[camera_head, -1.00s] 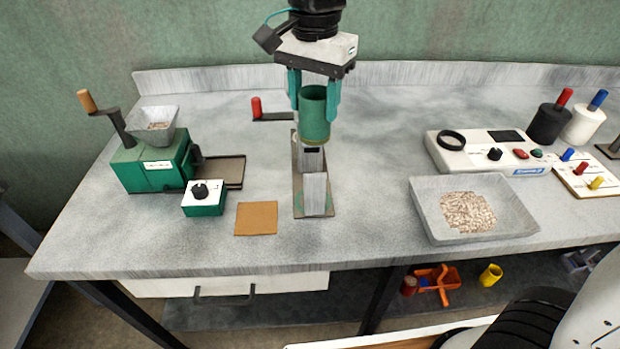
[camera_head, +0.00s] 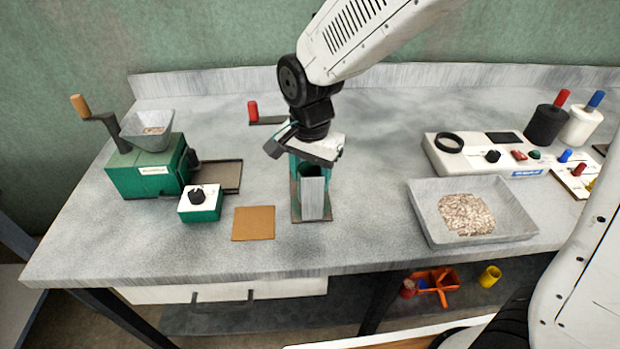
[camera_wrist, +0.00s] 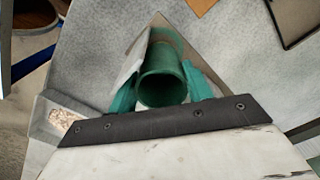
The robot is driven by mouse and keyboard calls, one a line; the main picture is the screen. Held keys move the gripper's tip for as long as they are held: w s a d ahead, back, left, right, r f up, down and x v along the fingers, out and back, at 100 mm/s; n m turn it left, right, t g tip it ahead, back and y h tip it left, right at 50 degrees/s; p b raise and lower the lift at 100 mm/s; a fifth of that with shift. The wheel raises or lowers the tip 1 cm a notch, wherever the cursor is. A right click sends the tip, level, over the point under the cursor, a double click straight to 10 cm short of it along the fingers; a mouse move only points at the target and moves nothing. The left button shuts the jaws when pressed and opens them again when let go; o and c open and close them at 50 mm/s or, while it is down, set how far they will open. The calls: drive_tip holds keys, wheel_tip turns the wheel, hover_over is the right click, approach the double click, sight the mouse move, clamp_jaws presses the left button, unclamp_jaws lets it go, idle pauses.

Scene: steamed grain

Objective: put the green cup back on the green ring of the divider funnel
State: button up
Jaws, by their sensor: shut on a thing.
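The green cup (camera_wrist: 162,82) is between the two teal fingers of my gripper (camera_wrist: 160,92) in the wrist view, its round open mouth facing the camera. In the head view, my gripper (camera_head: 310,170) is shut on the cup (camera_head: 309,172), low over the back of the divider's stand. The grey divider (camera_head: 313,198) stands on a thin base plate and hides the cup's lower part. The divider also shows beside the cup in the wrist view (camera_wrist: 131,62). I cannot make out the green ring, nor whether the cup touches it.
A green mill (camera_head: 148,178) with a crank and a small green control box (camera_head: 200,203) stand left. A brown mat (camera_head: 253,223) lies in front. A grey tray of grain (camera_head: 425,215) and a white device (camera_head: 480,155) are right. The bench between divider and tray is clear.

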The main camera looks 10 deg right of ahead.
drive_tip(key=shift+f, duration=0.85)
drive_tip(key=shift+f, duration=0.1)
drive_tip(key=o, duration=1)
drive_tip(key=shift+o, duration=0.2)
wheel_tip(320, 180, up, 12)
drive_tip(key=s+d+r+n, duration=0.2)
drive_tip(key=s+d, duration=0.2)
drive_tip(key=d, duration=0.3)
drive_tip(key=s+d+r+n, duration=0.1)
drive_tip(key=s+d+r, duration=0.2)
drive_tip(key=s+d, duration=0.3)
drive_tip(key=s+d+f+n+t, duration=0.1)
drive_tip(key=s+d+n, duration=0.3)
drive_tip(key=s+d, duration=0.4)
drive_tip(key=shift+s+f, duration=0.35)
drive_tip(key=shift+s, duration=0.5)
